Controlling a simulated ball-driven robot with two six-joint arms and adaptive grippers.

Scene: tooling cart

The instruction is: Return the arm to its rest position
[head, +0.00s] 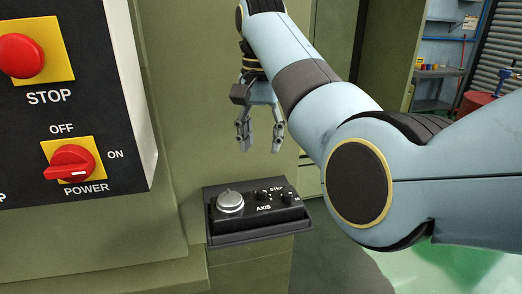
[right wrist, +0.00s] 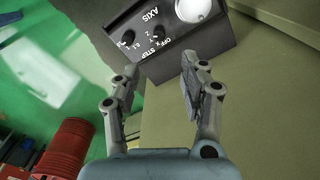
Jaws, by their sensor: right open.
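My right arm (head: 320,95) comes in from the right in the head view and bends down to my right gripper (head: 260,132). The right gripper is open and empty, hanging above and slightly behind a black control box marked AXIS (head: 258,222). In the right wrist view, the open fingers (right wrist: 158,95) show with the box (right wrist: 175,57) beyond them, apart from it. The box has a silver knob (head: 230,202) and small black knobs. My left gripper is not in view.
A panel (head: 100,110) at the left carries a red STOP button (head: 24,55) and a red POWER switch (head: 68,162). A green machine wall (head: 200,110) stands behind the box. A red ribbed bin (right wrist: 68,145) and a workbench (head: 440,73) are farther off.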

